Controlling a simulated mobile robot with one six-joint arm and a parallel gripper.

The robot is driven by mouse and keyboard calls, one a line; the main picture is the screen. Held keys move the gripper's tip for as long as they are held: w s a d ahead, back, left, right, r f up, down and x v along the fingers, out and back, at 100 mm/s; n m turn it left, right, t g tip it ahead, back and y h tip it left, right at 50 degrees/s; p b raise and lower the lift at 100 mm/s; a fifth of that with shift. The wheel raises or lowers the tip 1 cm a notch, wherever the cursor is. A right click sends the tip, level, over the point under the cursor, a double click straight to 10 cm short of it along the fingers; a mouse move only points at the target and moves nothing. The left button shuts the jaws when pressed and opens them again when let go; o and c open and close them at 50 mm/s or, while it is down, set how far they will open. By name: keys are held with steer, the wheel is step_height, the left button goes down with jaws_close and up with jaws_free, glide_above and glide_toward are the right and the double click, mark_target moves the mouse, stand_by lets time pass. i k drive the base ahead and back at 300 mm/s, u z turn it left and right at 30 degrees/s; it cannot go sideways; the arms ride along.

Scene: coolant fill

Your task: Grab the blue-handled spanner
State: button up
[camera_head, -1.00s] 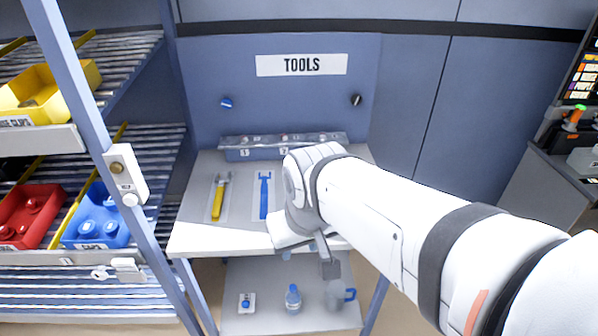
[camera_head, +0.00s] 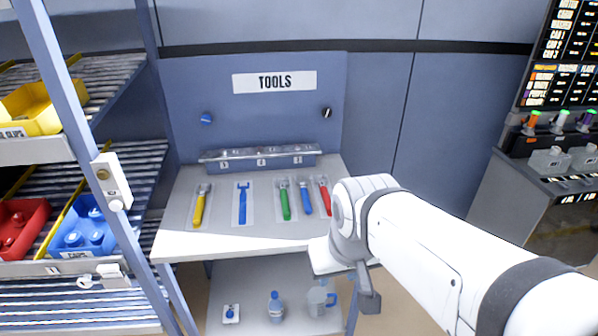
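Several tools lie in a row on the grey table (camera_head: 200,240) under the TOOLS sign. A tool with a blue handle and pale metal head (camera_head: 306,200) lies between a green-handled one (camera_head: 285,203) and a red-handled one (camera_head: 324,197). Further left, an all-blue tool with a forked head (camera_head: 242,205) lies on a pale mat, beside a yellow-handled one (camera_head: 199,207). My gripper (camera_head: 367,290) is at the table's front right corner, right of and nearer than the tools, touching none of them. Its fingers are too unclear to tell open from shut.
A lower shelf (camera_head: 250,318) holds a blue-capped bottle (camera_head: 276,308), a jug (camera_head: 318,300) and a small item. A rack with a blue bin (camera_head: 82,235) stands left. A grey console (camera_head: 500,200) stands right. The tabletop's left and front are clear.

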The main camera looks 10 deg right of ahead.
mark_target(306, 203)
steer(key=z, duration=0.1)
steer(key=i, duration=1)
steer(key=z, duration=0.05)
